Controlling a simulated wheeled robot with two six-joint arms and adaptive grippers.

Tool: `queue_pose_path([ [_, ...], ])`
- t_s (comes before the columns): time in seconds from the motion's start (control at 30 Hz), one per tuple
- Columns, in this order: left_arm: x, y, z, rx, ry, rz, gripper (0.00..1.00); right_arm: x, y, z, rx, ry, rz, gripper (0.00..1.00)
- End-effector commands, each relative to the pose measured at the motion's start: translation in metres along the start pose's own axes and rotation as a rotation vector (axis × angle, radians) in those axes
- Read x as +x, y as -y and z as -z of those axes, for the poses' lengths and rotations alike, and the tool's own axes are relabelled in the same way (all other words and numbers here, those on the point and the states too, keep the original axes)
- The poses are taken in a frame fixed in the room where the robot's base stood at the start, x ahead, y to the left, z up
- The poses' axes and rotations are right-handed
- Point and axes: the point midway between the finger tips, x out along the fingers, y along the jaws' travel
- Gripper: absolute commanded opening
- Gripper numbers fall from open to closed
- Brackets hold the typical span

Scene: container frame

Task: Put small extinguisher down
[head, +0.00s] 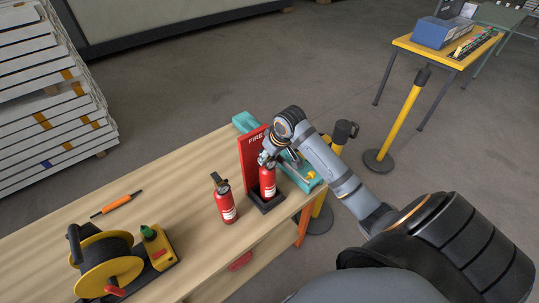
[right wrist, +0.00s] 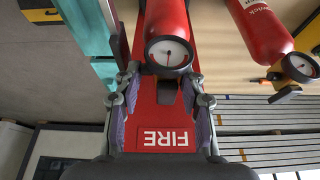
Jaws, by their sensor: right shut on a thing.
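The small red extinguisher (head: 267,182) is upright at the red FIRE stand (head: 250,150), its lower end at the stand's black base (head: 267,204). My right gripper (head: 267,160) is shut on it near its top. In the right wrist view, the fingers of the gripper (right wrist: 162,76) lie either side of the extinguisher's gauge end (right wrist: 168,52), with the red FIRE panel (right wrist: 165,138) behind. Whether its bottom touches the base is too small to tell. My left gripper is not in view.
A second red extinguisher (head: 226,204) stands on the wooden table (head: 180,185) just left of the stand. A teal case (head: 243,121) lies behind the stand. A cable reel (head: 103,262) and an orange tool (head: 117,204) are further left. A yellow barrier post (head: 404,115) stands beyond.

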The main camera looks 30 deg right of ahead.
Motion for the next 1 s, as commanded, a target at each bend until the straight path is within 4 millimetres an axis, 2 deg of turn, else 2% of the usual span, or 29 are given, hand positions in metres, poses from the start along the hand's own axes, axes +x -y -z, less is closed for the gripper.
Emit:
queue_pose_path([
  [0.2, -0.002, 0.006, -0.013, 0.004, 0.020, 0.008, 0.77, 0.000, 0.000, 0.002, -0.002, -0.007, 0.000, 0.00],
  [0.23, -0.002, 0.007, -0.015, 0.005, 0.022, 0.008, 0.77, 0.002, 0.000, 0.000, -0.001, -0.002, 0.000, 0.42],
  [0.4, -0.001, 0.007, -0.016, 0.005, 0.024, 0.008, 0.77, 0.002, 0.000, 0.000, -0.001, -0.002, 0.000, 0.62],
  [0.67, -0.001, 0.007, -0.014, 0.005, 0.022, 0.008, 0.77, 0.001, 0.000, 0.000, -0.001, -0.003, 0.000, 0.62],
  [0.77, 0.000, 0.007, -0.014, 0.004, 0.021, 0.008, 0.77, -0.005, -0.001, 0.002, -0.001, -0.004, -0.002, 0.62],
  [0.87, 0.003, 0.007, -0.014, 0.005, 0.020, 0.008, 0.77, -0.023, -0.002, 0.002, -0.004, -0.007, -0.005, 0.62],
  [1.0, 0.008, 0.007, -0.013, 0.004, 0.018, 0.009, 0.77, -0.060, -0.002, 0.001, -0.006, -0.006, -0.008, 0.62],
])
